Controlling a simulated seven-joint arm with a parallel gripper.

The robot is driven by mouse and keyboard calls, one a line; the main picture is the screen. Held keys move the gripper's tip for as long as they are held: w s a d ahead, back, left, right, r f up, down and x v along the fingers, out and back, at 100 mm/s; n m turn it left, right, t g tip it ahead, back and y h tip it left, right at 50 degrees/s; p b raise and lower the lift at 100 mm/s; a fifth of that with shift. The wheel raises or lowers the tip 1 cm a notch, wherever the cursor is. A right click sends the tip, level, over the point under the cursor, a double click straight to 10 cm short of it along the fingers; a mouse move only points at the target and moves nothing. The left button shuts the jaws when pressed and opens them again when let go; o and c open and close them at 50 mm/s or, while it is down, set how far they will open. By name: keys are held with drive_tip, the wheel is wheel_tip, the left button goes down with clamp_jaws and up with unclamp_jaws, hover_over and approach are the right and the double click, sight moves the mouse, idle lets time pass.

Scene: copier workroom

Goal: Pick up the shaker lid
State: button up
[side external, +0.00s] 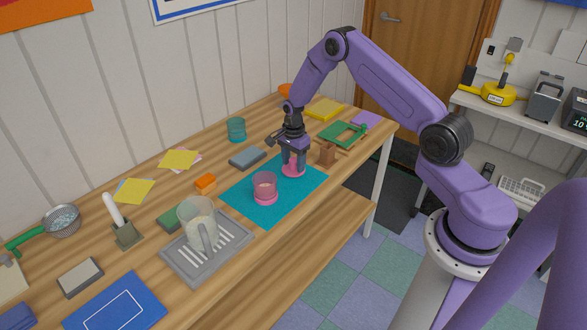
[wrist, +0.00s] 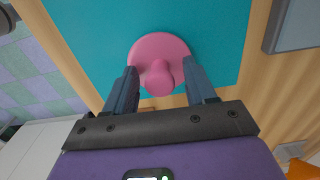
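The pink shaker lid (wrist: 150,47), a round disc with a raised knob, lies on the teal mat and also shows in the side view (side external: 292,172). My gripper (side external: 294,163) points down right over the lid. In the wrist view, my gripper's two fingers (wrist: 160,74) stand apart on either side of the knob, with a gap on each side. The gripper is open and holds nothing. A pink translucent cup (side external: 264,186) stands on the mat, to the left of and nearer than the lid.
The teal mat (side external: 237,193) lies on the wooden table. A grey-blue block (side external: 247,158) and a teal cup (side external: 236,130) are behind it. A small brown holder (side external: 327,154) stands close to the right of my gripper. A glass pitcher (side external: 201,222) sits on a grey tray (side external: 178,263) to the left.

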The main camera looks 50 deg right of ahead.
sight(293, 159)
clamp_jaws()
drive_tip(key=shift+r, duration=0.1)
drive_tip(key=shift+r, duration=0.4)
wheel_tip(293, 159, up, 2)
drive_tip(key=shift+r, duration=0.1)
drive_tip(key=s+a+r, duration=0.3)
drive_tip(key=s+r, duration=0.7)
drive_tip(key=s, duration=0.3)
drive_tip(key=shift+s+a, duration=0.25)
drive_tip(key=shift+s, duration=0.05)
